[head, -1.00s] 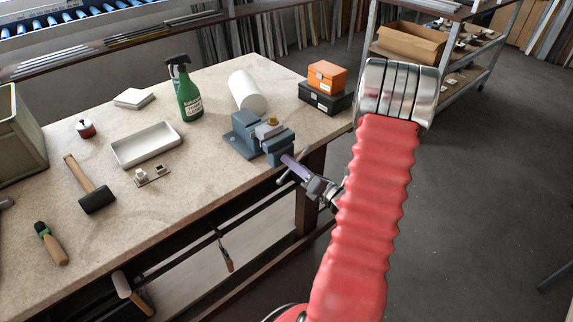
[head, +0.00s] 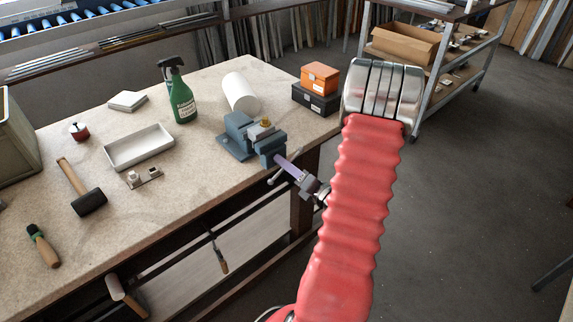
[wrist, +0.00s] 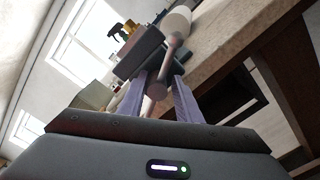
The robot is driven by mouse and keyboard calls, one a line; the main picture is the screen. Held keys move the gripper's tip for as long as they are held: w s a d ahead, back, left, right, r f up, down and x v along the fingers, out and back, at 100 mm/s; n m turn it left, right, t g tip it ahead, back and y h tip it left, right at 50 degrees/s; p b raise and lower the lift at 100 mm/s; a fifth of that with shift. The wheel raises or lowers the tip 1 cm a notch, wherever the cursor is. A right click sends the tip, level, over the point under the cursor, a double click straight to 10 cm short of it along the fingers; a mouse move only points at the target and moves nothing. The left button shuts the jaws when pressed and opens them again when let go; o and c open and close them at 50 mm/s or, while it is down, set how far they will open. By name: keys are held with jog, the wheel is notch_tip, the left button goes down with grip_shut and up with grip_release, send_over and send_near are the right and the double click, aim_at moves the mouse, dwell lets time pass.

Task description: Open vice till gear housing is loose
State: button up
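The vice (head: 236,133) is blue-grey and sits at the right edge of the workbench. The gear housing (head: 262,132), a grey block with a brass part on top, sits at its jaws. I cannot tell whether the jaws touch it. The vice handle (head: 273,181) is a thin bar in front of the vice. In the wrist view the handle (wrist: 158,88) runs slanted between the two purple fingers of my gripper (wrist: 162,76). My gripper (head: 285,162) also shows in the head view, at the vice's front. Whether the fingers grip the bar is not clear.
A white roll (head: 241,92), a green spray bottle (head: 183,104) and orange (head: 320,77) and black boxes (head: 315,98) stand near the vice. A white tray (head: 140,148) and a mallet (head: 82,188) lie further left. The floor right of the bench is open.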

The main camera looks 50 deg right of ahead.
jog(key=shift+o, duration=0.9)
jog(key=shift+a, duration=0.1)
jog(key=s+a, duration=0.1)
jog(key=s, duration=1.2)
jog(key=shift+s+a, duration=0.3)
jog(key=shift+a, duration=0.1)
